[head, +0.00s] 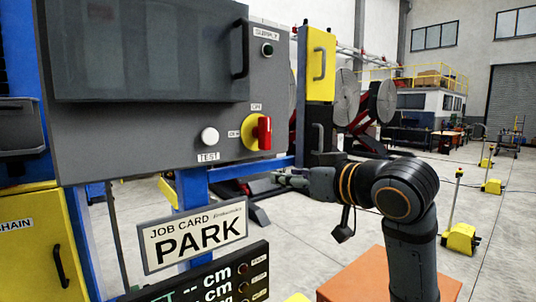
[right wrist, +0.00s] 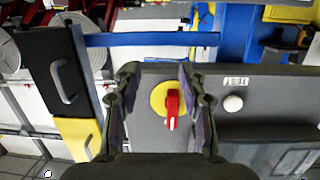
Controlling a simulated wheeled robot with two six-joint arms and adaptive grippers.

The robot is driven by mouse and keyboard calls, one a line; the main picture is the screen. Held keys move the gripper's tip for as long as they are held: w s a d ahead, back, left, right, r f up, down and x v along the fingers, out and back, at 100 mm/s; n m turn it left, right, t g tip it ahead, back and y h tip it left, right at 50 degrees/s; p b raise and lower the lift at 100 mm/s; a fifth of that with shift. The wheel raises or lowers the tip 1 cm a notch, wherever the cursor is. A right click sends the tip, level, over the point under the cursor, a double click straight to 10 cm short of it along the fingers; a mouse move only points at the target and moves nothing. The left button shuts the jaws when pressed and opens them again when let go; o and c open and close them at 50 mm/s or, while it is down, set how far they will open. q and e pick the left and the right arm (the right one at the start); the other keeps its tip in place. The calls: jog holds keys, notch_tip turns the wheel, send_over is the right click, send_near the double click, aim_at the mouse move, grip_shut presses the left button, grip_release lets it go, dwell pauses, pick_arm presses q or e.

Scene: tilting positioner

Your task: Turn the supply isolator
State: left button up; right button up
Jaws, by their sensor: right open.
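The supply isolator is a red handle (head: 264,132) on a yellow round plate (head: 250,138), at the lower right of a grey panel (head: 120,138). The handle stands upright, in line with the ON label above it. A smaller label at its left is too small to read surely. My right gripper (head: 283,178) is open and empty, below and right of the isolator in the head view. In the right wrist view the red handle (right wrist: 172,108) shows between the spread fingers (right wrist: 158,78), a white mark at its lower end. No contact shows. My left gripper is not in view.
A white TEST button (head: 210,137) sits left of the isolator, and a dark SUPPLY button (head: 267,49) above. A black door handle (head: 240,48) juts out nearby. A yellow box (head: 320,62) stands right of the panel. A job card (head: 194,235) reading PARK hangs below.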

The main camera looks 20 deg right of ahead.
jog(key=n+t+y, duration=0.1)
jog(key=t+y, duration=0.1)
send_near(269, 122)
jog(key=p+x, duration=0.3)
jog(key=x, duration=0.2)
jog(key=p+x, duration=0.3)
jog(key=x, duration=0.1)
jog(key=shift+w+a+r, duration=0.25)
jog(key=shift+a, duration=0.05)
jog(key=shift+w+f, duration=0.15)
jog(key=shift+w, duration=0.15)
grip_shut()
